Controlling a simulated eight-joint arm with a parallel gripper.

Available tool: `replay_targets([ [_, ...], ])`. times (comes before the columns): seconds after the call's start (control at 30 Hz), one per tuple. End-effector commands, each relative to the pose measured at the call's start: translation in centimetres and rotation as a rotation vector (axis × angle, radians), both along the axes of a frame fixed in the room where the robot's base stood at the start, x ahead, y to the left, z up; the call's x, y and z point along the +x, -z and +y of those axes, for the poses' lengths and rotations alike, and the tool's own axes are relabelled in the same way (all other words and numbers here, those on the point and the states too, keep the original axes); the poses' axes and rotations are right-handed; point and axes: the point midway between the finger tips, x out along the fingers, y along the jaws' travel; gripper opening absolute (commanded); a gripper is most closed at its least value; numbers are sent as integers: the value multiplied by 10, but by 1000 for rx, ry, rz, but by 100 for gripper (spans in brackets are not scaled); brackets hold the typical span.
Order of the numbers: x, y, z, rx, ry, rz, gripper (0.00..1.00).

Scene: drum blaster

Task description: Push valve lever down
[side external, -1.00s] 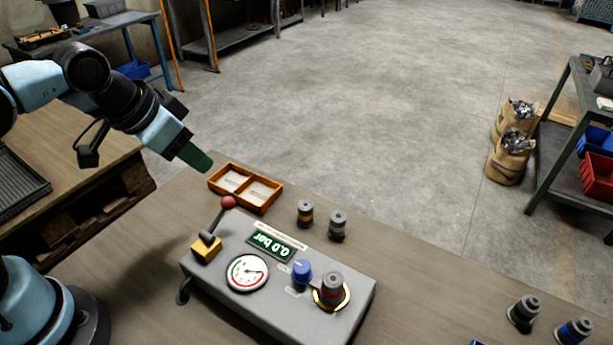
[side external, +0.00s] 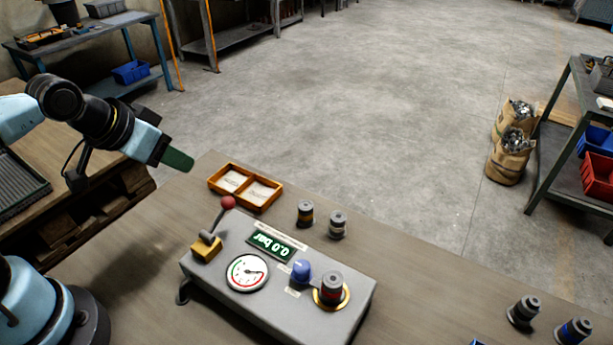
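The valve lever (side external: 217,219) has a red ball knob and rises, tilted, from a yellow block at the left of the grey control box (side external: 217,275). Its knob is raised. The box also carries a round gauge (side external: 247,273), a display (side external: 277,244) reading 0.0 bar, a blue knob (side external: 301,271) and a drum (side external: 331,289) seated in a gold ring. My gripper (side external: 179,160), with green fingers, is up and left of the lever, apart from it. The fingers overlap in this view, so their opening is hidden.
An orange two-compartment tray (side external: 241,194) sits behind the box. Two small drums (side external: 305,213) stand right of the tray, and two more (side external: 522,311) stand at the table's right. The table between the box and the right drums is mostly clear.

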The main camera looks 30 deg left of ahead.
Motion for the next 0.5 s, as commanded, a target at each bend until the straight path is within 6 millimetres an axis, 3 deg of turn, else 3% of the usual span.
replay_targets([
  [0.23, 0, 0, 0, 0, 0, 0, 36],
  [0.47, 2, -6, -10, 31, 87, 57, 1],
  [0.5, 3, -8, -15, 46, 129, 84, 0],
])
